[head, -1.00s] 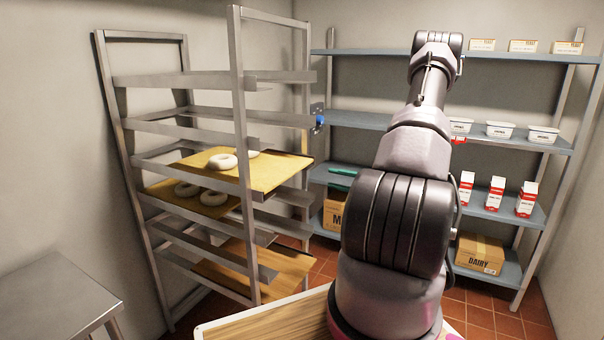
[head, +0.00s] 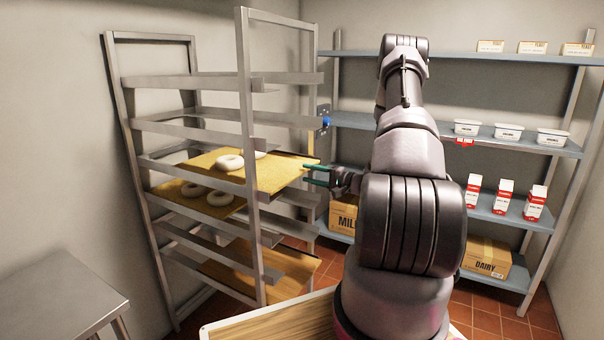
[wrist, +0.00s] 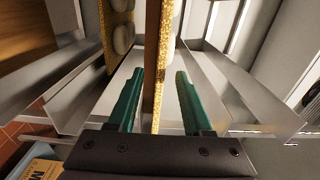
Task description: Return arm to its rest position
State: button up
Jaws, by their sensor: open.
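My gripper (head: 309,175) is at the right side of the metal rack in the head view, its green fingers pointing left at the end of the upper yellow-topped board (head: 285,172). In the wrist view the gripper (wrist: 158,82) is open, with the edge of the board (wrist: 155,60) running between its two fingers. Gaps show on both sides of the board. My arm stands in the middle of the head view, bent and raised, hiding part of the shelves.
The rack (head: 250,130) also holds a lower yellow board (head: 235,207); pale bagels (head: 229,162) lie on both. A blue shelf unit (head: 350,120) with cartons and tubs stands behind my arm. A steel table (head: 60,290) is at left front, a wooden-topped surface (head: 290,325) at bottom centre.

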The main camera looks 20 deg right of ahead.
aim_at(304, 172)
jog(key=shift+x, duration=1.7)
jog(key=shift+c, duration=0.3)
grip_shut()
